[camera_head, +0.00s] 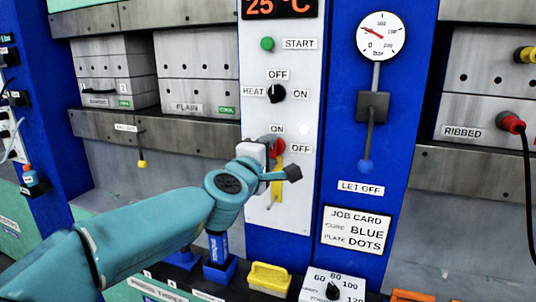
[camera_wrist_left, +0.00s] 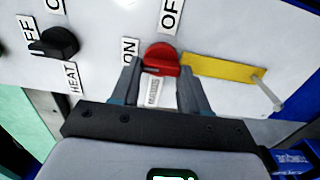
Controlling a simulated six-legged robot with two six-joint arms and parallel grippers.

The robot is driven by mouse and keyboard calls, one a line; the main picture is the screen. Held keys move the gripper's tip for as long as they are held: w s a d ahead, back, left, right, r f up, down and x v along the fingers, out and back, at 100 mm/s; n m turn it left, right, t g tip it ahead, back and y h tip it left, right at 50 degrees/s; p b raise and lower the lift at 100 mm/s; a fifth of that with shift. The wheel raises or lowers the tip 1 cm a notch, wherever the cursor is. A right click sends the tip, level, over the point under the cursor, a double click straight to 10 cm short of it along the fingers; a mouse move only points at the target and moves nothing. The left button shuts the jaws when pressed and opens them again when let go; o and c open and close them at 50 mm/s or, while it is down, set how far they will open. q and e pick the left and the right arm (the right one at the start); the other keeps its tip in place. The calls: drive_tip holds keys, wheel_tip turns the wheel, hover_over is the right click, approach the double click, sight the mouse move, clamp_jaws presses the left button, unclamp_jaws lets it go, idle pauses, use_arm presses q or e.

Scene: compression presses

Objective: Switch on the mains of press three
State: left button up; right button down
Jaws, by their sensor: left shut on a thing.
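The red mains switch (camera_head: 279,146) is on the white control panel (camera_head: 255,212), with an ON label above it and an OFF label to its right. My left gripper (camera_head: 272,152) is at the switch and partly hides it. In the left wrist view the red switch (camera_wrist_left: 161,56) sits between the tips of my left gripper (camera_wrist_left: 160,70), which is shut on it. A yellow strip (camera_wrist_left: 218,67) extends beside the switch there. Which label the switch points to is not clear. My right gripper is not in view.
Above are a black HEAT/OFF/ON knob (camera_head: 277,93), a green START button (camera_head: 267,43) and a 25 °C display (camera_head: 279,8). To the right are a gauge (camera_head: 381,36) and a blue-tipped LET OFF lever (camera_head: 366,166). A yellow-handled brush-like thing (camera_head: 269,278) lies below.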

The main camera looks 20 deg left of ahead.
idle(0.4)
use_arm(q)
drive_tip(key=o, duration=1.1)
drive_tip(key=shift+c, duration=0.2)
drive_tip(key=shift+s, duration=0.1)
drive_tip(key=s, duration=1.6)
drive_tip(key=shift+a, duration=0.25)
drive_tip(key=shift+s, duration=0.1)
